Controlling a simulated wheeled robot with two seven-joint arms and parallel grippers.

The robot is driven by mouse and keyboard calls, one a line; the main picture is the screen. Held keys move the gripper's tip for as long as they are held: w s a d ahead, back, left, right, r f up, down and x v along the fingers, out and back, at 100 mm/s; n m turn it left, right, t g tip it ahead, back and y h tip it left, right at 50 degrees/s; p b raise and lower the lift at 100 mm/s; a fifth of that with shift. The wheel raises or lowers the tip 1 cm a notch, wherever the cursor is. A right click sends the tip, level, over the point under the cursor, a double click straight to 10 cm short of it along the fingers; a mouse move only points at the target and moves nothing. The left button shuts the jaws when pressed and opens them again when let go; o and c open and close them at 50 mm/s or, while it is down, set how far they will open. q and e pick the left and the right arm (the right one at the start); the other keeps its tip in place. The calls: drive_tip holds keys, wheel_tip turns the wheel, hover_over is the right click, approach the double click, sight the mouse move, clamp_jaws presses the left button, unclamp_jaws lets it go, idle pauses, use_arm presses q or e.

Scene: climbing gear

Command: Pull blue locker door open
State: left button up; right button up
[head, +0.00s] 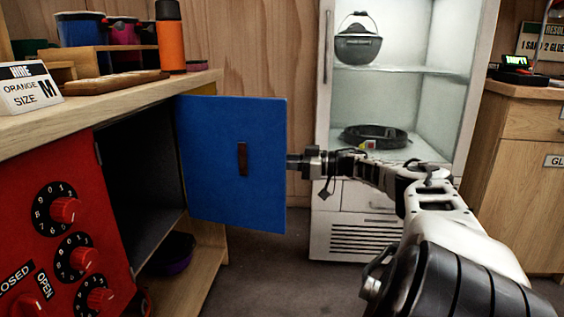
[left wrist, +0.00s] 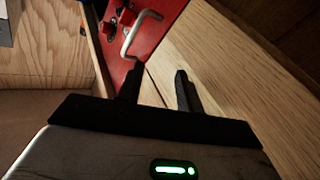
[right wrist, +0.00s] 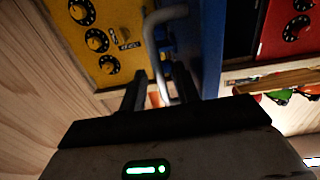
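The blue locker door (head: 235,150) stands swung well out from a dark open compartment (head: 140,180) in the head view. A dark upright strip (head: 243,159) is on the face I see. My right gripper (right wrist: 160,76) is at the door's free edge, its fingers hidden behind it in the head view. In the right wrist view a grey bar handle (right wrist: 153,38) runs down between its spread fingers, beside the blue door (right wrist: 207,45). A gap shows by the bar. My left gripper (left wrist: 157,80) is open and empty, below a grey handle (left wrist: 134,34) on a red panel (left wrist: 150,15).
A red locker front with dials (head: 65,209) is left of the opening. A yellow panel with dials (right wrist: 105,25) shows in the right wrist view. An orange flask (head: 171,46) stands on the wooden counter (head: 110,104). A glass-fronted cabinet (head: 325,75) stands behind my right arm.

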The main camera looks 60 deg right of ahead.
drive_tip(key=shift+s+d, duration=0.1)
